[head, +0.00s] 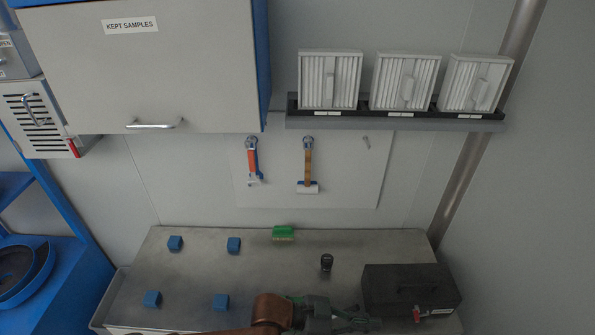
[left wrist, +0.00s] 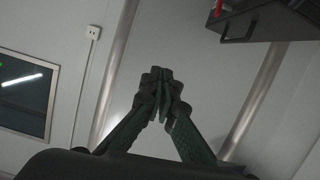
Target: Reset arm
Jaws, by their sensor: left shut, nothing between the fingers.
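My left gripper (head: 366,322) shows at the bottom of the head view, over the front part of the metal bench (head: 200,270). Its arm comes in low from the left and its fingers point right, near the front left of the black case. In the left wrist view the fingers of the left gripper (left wrist: 162,82) meet at their tips, with nothing between them. My right gripper is in neither view.
Several blue blocks (head: 234,245), a green block (head: 283,233) and a small black object (head: 326,262) stand on the bench. A black case (head: 410,284) sits at right. Above are a cabinet (head: 150,75), hanging tools (head: 307,165) and a shelf (head: 400,123).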

